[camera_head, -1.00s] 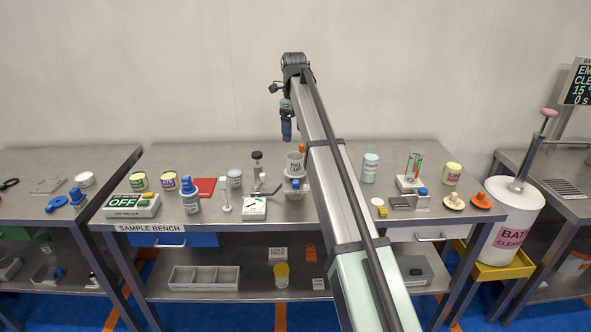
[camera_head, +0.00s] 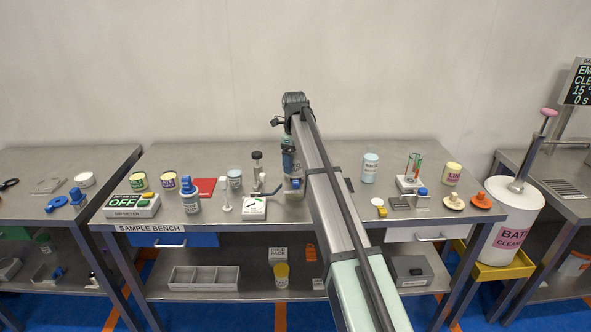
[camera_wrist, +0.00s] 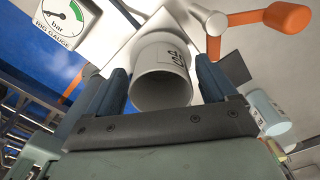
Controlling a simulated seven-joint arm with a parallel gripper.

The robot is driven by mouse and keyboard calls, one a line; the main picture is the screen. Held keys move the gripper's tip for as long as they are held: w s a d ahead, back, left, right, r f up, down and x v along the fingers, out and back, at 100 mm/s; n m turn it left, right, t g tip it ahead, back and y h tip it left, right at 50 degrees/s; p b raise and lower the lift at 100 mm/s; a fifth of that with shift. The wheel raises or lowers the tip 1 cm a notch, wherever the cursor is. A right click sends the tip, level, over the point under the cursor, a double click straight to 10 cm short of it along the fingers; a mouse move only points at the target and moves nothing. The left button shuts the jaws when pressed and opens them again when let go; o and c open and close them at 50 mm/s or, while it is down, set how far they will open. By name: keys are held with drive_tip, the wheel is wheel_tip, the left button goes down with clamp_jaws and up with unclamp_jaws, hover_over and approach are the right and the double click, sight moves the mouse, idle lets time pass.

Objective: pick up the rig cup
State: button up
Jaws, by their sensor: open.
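The rig cup (camera_wrist: 162,78) is a pale grey cylinder with dark lettering. In the wrist view its round rim faces me, and it lies between the two dark blue fingers of my gripper (camera_wrist: 160,66). The fingers are open, one on each side of the cup; I cannot tell whether either touches it. In the head view my gripper (camera_head: 290,165) is down at the cup's place on the rig, and it and my arm hide the cup.
A rig gauge (camera_wrist: 67,20) and an orange-ended lever (camera_wrist: 287,17) are close by in the wrist view. A shaker-like blue-capped bottle (camera_head: 190,200) stands left on the bench. A pale blue jar (camera_head: 370,168) stands right, past my arm.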

drive_tip(key=shift+f, duration=0.75)
drive_tip(key=c, duration=1.1)
